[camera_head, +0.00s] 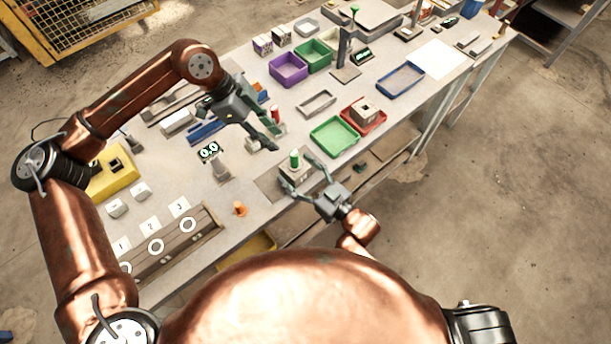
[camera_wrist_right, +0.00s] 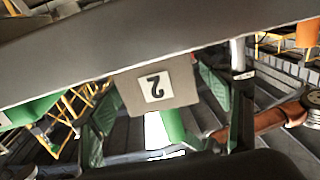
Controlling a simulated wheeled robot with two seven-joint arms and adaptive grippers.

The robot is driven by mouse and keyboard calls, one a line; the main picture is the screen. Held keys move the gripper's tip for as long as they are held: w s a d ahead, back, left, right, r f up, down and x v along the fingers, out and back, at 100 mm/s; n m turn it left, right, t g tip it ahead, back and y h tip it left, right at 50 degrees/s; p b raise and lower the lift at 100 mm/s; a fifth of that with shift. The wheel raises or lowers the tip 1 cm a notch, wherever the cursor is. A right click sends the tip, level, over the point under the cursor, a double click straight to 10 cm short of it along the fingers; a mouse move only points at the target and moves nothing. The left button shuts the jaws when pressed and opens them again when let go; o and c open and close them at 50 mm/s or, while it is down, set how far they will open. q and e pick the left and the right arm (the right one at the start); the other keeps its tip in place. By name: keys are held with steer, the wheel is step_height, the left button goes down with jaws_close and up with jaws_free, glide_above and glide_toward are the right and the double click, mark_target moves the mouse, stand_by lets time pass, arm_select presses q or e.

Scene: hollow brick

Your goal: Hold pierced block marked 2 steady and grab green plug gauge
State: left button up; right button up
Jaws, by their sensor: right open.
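The green plug gauge (camera_head: 294,157) stands upright at the pierced block (camera_head: 290,171), near the table's front edge. In the right wrist view the block marked 2 (camera_wrist_right: 157,85) appears upside down, with the green gauge handle (camera_wrist_right: 173,124) next to it. How deep the gauge sits is hidden. My right gripper (camera_head: 299,173) is open, its fingers spread to either side of the block and gauge; I cannot tell whether they touch. My left gripper (camera_head: 277,140) is open and empty, above the table just up and left of the gauge.
A green tray (camera_head: 333,137) and a red tray (camera_head: 377,122) with a pierced block lie to the right. A numbered rack (camera_head: 176,245), an orange piece (camera_head: 240,208) and a 0.0 display (camera_head: 208,151) are to the left. A red piece (camera_head: 275,112) stands behind my left gripper.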

steer(key=shift+w+a, duration=0.3)
steer(key=shift+c, duration=0.3)
